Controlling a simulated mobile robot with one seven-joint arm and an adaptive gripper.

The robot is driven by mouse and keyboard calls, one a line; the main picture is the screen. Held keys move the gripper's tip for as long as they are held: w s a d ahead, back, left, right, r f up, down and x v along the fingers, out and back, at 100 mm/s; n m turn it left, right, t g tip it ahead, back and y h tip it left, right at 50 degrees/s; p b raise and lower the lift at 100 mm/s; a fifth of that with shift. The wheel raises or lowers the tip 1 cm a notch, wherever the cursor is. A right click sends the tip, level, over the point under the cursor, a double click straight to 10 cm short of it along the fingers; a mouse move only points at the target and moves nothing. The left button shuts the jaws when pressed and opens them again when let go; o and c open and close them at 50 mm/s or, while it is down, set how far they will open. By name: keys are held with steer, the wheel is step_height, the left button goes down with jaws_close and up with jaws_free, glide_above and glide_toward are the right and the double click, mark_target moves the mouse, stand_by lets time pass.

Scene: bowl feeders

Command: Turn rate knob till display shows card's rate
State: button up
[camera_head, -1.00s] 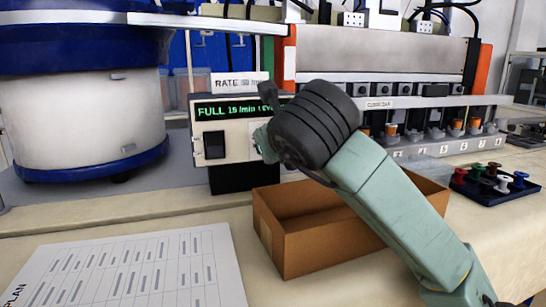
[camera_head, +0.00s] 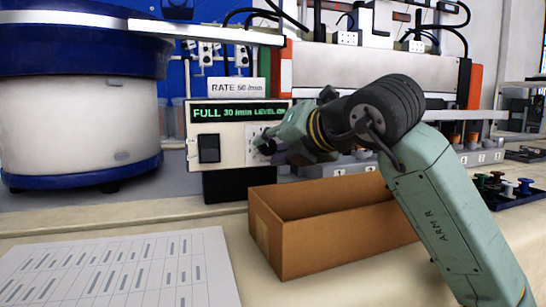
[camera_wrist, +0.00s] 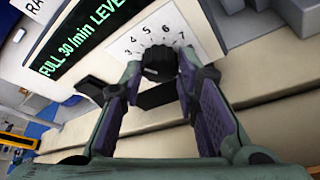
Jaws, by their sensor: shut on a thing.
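The feeder control box (camera_head: 232,150) stands at the middle left in the head view. Its green display (camera_head: 238,113) reads "FULL 30 /min LEVEL", also legible in the wrist view (camera_wrist: 75,50). The white rate card (camera_head: 237,87) on top reads "RATE" and what looks like 50 /min; the digits are small. The black rate knob (camera_wrist: 160,63) sits in a dial of printed numbers in the wrist view. My gripper (camera_wrist: 160,80) is shut on it, one finger on each side. In the head view my gripper (camera_head: 270,143) hides most of the knob.
A black rocker switch (camera_head: 209,148) is left of the knob. An open cardboard box (camera_head: 330,245) stands below my arm. A plan sheet (camera_head: 125,270) lies at front left. The large blue-and-white bowl feeder (camera_head: 80,110) stands at left, a tray of coloured parts (camera_head: 505,190) at right.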

steer(key=m+y+b, duration=0.1)
steer(key=m+b, duration=0.1)
steer(key=m+y+b, duration=0.1)
steer(key=m, duration=0.1)
steer(key=shift+d+f+b, duration=0.1)
steer(key=shift+f+b, duration=0.25)
steer(key=shift+b, duration=0.05)
steer(key=shift+m+t+y+b, duration=0.4)
steer(key=shift+m+y+b, duration=0.3)
steer(key=shift+m+b, duration=0.45)
steer(key=shift+r, duration=0.1)
steer(key=o, duration=1.2)
steer(key=shift+c, duration=0.2)
